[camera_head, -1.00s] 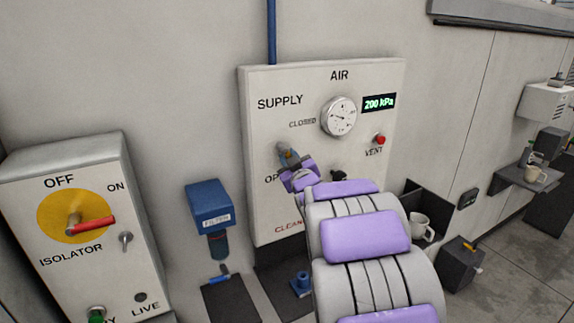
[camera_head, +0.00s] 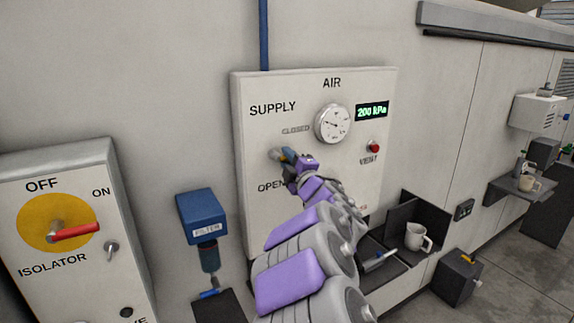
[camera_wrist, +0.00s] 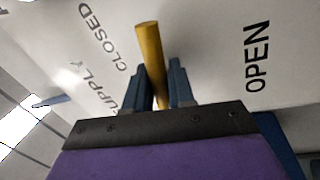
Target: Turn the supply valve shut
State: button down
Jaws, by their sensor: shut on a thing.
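The supply valve (camera_head: 275,155) is on the white AIR panel (camera_head: 248,225), between the labels CLOSED and OPEN. My gripper (camera_head: 290,155) is at the valve, reaching in from the lower right. In the wrist view its two blue fingers (camera_wrist: 159,72) are shut on the valve's yellow handle (camera_wrist: 148,38), which sticks up between them. There, CLOSED is left of the handle and OPEN right of it. The digital readout (camera_head: 371,111) shows 200 kPa. My gripper and arm hide part of the valve and the lower panel.
The round gauge (camera_head: 332,123) and red VENT button (camera_head: 374,147) are right of the valve. The blue filter (camera_head: 202,213) and isolator box (camera_head: 60,285) with its red handle (camera_head: 74,232) are at left. A white mug (camera_head: 416,237) stands in a dark tray at right.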

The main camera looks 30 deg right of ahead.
jog(key=shift+n+y, duration=0.6)
jog(key=shift+n, duration=0.9)
jog(key=shift+b, duration=0.3)
jog(key=c, duration=1.3)
grip_release()
jog(key=shift+o, duration=1)
jog(key=shift+a+r, duration=0.1)
jog(key=shift+r, duration=0.05)
jog(key=shift+s, duration=0.1)
jog(key=s+f, duration=0.1)
jog(key=s, duration=0.7)
jog(key=s+f, duration=0.2)
jog(key=s, duration=0.6)
jog(key=shift+s+d+f, duration=0.25)
jog(key=shift+s+d, duration=0.05)
jog(key=shift+s, duration=0.05)
